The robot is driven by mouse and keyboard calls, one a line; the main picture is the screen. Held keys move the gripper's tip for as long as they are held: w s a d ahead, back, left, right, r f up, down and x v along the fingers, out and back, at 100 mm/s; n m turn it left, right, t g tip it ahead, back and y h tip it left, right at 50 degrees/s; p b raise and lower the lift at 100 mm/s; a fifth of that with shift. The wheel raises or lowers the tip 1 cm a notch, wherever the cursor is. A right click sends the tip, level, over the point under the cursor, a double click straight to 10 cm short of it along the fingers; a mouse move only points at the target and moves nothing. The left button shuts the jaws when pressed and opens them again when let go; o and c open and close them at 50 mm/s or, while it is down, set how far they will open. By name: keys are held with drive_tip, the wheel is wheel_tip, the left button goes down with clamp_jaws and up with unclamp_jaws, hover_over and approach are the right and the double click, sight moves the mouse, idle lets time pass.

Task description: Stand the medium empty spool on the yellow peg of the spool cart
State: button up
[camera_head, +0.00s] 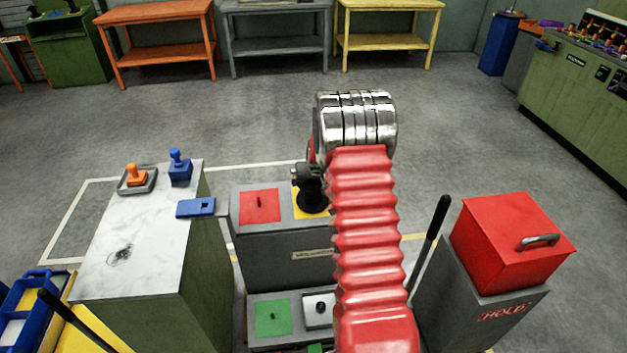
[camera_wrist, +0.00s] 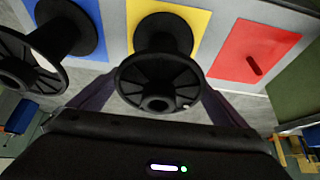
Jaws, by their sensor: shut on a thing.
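The cart (camera_head: 285,262) has a red square with a bare peg (camera_head: 260,203) and a yellow square (camera_head: 299,209). A black empty spool (camera_head: 311,200) is upright at the yellow square, in the wrist view (camera_wrist: 160,80) too. Its lower flange covers the middle of the yellow square (camera_wrist: 195,20), so the yellow peg is hidden. I cannot tell whether the flange rests fully on the surface. My gripper (camera_head: 308,174) is shut on this spool, with dark fingers either side of it in the wrist view (camera_wrist: 160,100).
Another black spool (camera_wrist: 22,62) stands on the blue square beside it in the wrist view. A marble-topped cabinet (camera_head: 150,235) with stamps stands left of the cart. A grey bin with a red lid (camera_head: 505,235) stands right. The floor behind is open.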

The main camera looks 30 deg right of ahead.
drive_tip(key=shift+f, duration=0.1)
drive_tip(key=o, duration=1.7)
drive_tip(key=shift+c, duration=0.2)
drive_tip(key=v, duration=1.3)
drive_tip(key=shift+s+r, duration=0.2)
drive_tip(key=shift+r, duration=0.05)
drive_tip(key=shift+a, duration=0.15)
drive_tip(key=s+a+f+g+y, duration=0.1)
drive_tip(key=s+a+f+g, duration=0.15)
drive_tip(key=s, duration=0.25)
drive_tip(key=s+a+r+n, duration=0.1)
drive_tip(key=s+a+r, duration=0.5)
drive_tip(key=s+a, duration=0.2)
drive_tip(key=s+a+r+n+t+y, duration=0.1)
drive_tip(key=s+a+r+n, duration=0.1)
drive_tip(key=s+a+r, duration=0.4)
drive_tip(key=s+a+r+n+t, duration=0.1)
drive_tip(key=s+a+r+n, duration=0.1)
drive_tip(key=s+a+r, duration=0.5)
drive_tip(key=s+a, duration=0.5)
drive_tip(key=a, duration=0.2)
drive_tip(key=shift+y, duration=0.4)
